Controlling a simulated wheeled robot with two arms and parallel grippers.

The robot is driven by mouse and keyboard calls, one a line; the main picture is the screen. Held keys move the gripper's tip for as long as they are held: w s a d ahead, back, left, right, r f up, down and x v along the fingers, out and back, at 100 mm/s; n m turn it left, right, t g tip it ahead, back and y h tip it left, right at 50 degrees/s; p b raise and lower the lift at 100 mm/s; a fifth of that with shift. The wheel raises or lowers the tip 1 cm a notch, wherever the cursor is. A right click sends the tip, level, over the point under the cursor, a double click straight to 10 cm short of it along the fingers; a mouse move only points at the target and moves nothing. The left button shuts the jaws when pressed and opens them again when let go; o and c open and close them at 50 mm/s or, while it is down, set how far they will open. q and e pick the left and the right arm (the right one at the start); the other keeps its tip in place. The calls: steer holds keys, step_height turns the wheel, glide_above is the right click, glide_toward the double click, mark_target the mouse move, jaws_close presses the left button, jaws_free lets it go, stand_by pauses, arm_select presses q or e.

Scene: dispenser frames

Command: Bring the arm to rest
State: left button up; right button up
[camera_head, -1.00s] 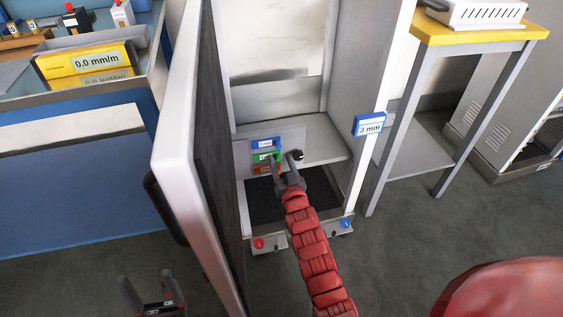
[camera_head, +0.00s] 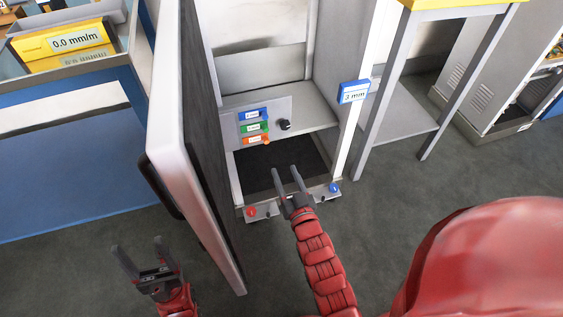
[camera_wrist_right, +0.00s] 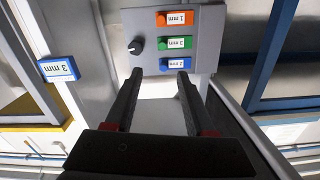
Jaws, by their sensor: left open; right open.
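My right gripper (camera_head: 288,182) is open and empty, in front of the dispenser's open lower bay. Its two fingers (camera_wrist_right: 157,85) also show in the right wrist view, apart and pointing at the button panel. The panel (camera_head: 283,108) carries a blue, a green and an orange labelled button and a black knob (camera_head: 285,125). The knob shows in the wrist view (camera_wrist_right: 136,46) too, with the orange button (camera_wrist_right: 175,19) at the top there. The fingers are apart from the buttons in the head view. My left gripper (camera_head: 138,255) is open and empty, low at the left, outside the open door.
The dispenser door (camera_head: 185,130) stands open between my two grippers. A blue "3 mm" sign (camera_head: 353,91) is on the cabinet's right edge. A yellow-topped table (camera_head: 455,5) stands to the right. A blue bench with a yellow "0.0 mm/m" display (camera_head: 68,44) is at the left.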

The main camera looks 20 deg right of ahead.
steer(key=shift+s, duration=0.25)
steer(key=shift+r, duration=0.1)
stand_by(0.3)
